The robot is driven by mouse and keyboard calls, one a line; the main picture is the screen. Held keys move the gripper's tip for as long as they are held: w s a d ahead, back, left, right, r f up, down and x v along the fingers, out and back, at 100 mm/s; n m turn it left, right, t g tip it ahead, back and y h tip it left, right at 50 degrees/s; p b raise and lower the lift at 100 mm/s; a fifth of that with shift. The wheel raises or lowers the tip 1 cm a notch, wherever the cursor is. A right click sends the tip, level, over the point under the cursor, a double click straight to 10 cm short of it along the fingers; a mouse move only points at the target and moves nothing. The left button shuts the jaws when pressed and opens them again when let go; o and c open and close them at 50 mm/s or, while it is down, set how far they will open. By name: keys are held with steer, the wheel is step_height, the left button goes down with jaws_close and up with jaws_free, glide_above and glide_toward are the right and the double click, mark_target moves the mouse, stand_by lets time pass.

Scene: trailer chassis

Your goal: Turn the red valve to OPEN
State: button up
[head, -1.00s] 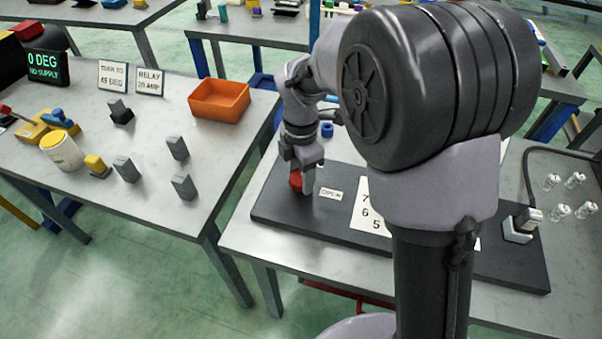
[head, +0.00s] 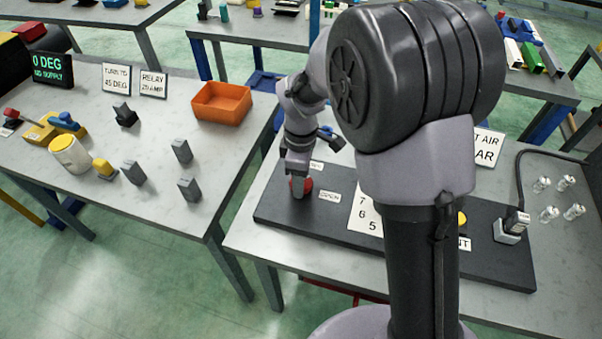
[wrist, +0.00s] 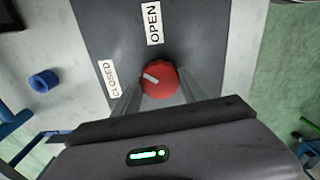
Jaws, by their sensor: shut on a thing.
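The red valve (head: 308,184) is a round knob on the black panel, at the panel's left end. In the wrist view the valve (wrist: 166,84) has a white pointer mark aimed left and slightly up, nearer the CLOSED label (wrist: 109,78) than the OPEN label (wrist: 153,23). My gripper (head: 299,186) points down over the valve. In the wrist view my gripper (wrist: 160,88) has one finger on each side of the knob, shut on it. The fingers partly hide the knob in the head view.
The black panel (head: 275,208) also carries a number card (head: 363,212) and a grey block with a cable (head: 512,226). An orange bin (head: 221,101) and several blocks stand on the left table. A floor gap separates the tables.

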steer(key=m+p, duration=0.1)
steer(key=m, duration=0.4)
steer(key=shift+m, duration=2.5)
steer(key=o, duration=1.4)
steer(key=shift+c, duration=0.2)
step_height(320, 180, up, 18)
steer(key=p, duration=0.6)
steer(key=shift+f+p, duration=0.25)
steer(key=shift+p, duration=0.1)
steer(key=shift+m, duration=0.3)
